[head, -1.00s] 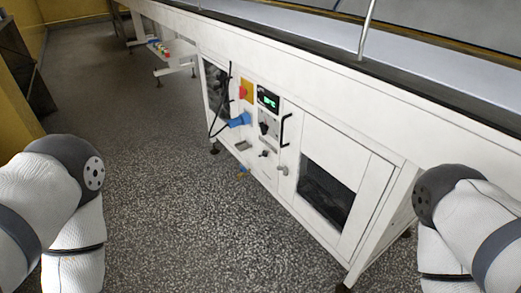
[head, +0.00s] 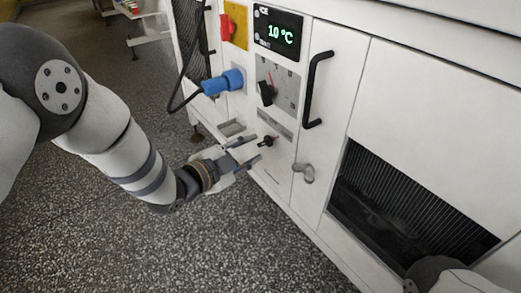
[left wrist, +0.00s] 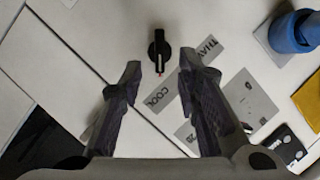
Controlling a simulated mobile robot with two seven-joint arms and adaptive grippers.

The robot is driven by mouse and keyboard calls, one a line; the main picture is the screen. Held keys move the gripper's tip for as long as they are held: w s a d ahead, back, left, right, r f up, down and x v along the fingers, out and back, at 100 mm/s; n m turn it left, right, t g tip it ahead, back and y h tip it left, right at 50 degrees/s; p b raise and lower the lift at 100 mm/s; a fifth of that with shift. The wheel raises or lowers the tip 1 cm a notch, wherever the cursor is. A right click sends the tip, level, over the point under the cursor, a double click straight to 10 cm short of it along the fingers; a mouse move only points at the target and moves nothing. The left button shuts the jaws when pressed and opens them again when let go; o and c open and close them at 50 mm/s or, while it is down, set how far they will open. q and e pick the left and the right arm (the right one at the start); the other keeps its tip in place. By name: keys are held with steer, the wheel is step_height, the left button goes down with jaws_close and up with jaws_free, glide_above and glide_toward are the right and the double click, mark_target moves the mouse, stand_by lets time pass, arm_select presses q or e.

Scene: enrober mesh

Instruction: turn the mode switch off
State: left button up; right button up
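The mode switch appears to be the small black knob (head: 267,141) low on the white machine panel, below the larger dial. In the left wrist view the black knob (left wrist: 158,48) lies beyond and between my fingertips. My left gripper (head: 252,150) is open and empty, close in front of the knob; I see no contact. Its two dark fingers also show in the left wrist view (left wrist: 160,82). My right gripper is out of view.
Above the knob are a larger black dial (head: 265,93) and a display reading 10 °C (head: 279,34). A blue plug with a cable (head: 222,83) juts out at left, near a red and yellow switch (head: 233,25). A black handle (head: 313,90) and a grey latch (head: 304,173) protrude at right.

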mark_target(262, 144)
arm_select(q)
steer(key=b+x, duration=0.2)
steer(key=x, duration=0.3)
steer(key=shift+s+a+f, duration=0.1)
steer(key=shift+f, duration=0.05)
steer(key=shift+w, duration=0.25)
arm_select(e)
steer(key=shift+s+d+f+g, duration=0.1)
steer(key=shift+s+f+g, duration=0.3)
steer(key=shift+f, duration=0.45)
arm_select(q)
steer(key=shift+c, duration=0.2)
jaws_close()
